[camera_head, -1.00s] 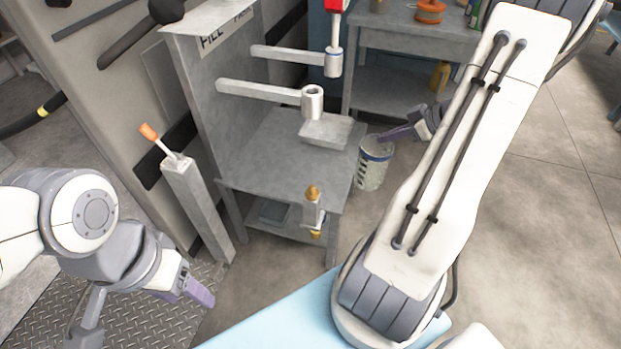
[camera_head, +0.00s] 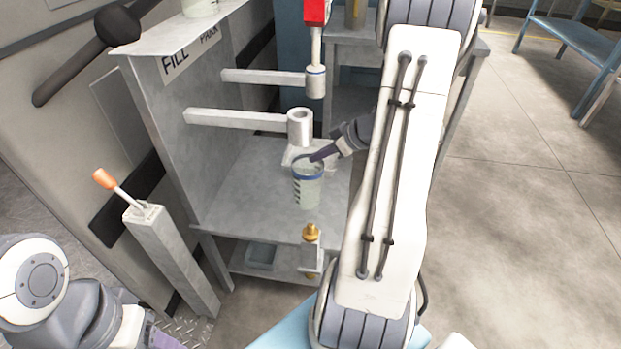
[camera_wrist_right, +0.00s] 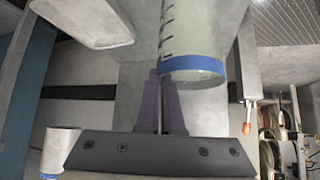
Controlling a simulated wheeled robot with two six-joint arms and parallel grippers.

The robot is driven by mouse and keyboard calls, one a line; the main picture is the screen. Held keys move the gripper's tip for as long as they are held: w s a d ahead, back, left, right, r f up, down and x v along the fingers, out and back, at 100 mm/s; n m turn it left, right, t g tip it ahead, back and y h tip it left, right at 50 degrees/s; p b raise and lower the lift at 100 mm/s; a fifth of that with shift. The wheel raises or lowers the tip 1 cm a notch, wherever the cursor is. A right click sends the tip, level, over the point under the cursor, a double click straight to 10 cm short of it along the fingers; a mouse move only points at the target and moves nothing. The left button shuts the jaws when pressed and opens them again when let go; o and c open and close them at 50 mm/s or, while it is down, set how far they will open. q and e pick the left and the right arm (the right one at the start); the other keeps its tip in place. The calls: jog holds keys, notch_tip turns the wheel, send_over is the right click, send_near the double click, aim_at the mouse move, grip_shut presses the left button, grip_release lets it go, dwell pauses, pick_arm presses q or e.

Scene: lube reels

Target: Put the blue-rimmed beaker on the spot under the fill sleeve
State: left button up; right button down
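The blue-rimmed beaker (camera_head: 308,190), clear with dark marks, is upright in front of the fill sleeve (camera_head: 300,128), a grey ring on the lower arm of the stand. My right gripper (camera_head: 318,157) is shut on the beaker's rim; its purple fingers (camera_wrist_right: 163,105) also show against the blue rim (camera_wrist_right: 193,68) in the right wrist view. The pale raised block (camera_head: 290,154) under the sleeve is partly hidden by the beaker and gripper. I cannot tell whether the beaker touches the stand's shelf. My left gripper (camera_head: 162,340) is cut off at the lower left edge.
The stand's shelf (camera_head: 235,200) has bare room left of the beaker. A brass-tipped fitting (camera_head: 311,245) is at its front edge. An upper arm with a ring (camera_head: 315,82) is above the sleeve. A post with an orange-handled lever (camera_head: 150,220) stands at left.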

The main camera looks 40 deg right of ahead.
aim_at(307, 172)
jog(key=shift+w+a+f, duration=0.5)
jog(key=shift+w+f, duration=0.05)
jog(key=shift+w, duration=0.05)
notch_tip(307, 172, down, 4)
jog(key=b, duration=0.3)
jog(key=shift+b, duration=0.3)
jog(key=c, duration=1.5)
grip_release()
jog(key=o, duration=0.4)
pick_arm(q)
notch_tip(307, 172, down, 4)
jog(key=shift+d, duration=0.1)
pick_arm(e)
jog(key=shift+o, duration=0.2)
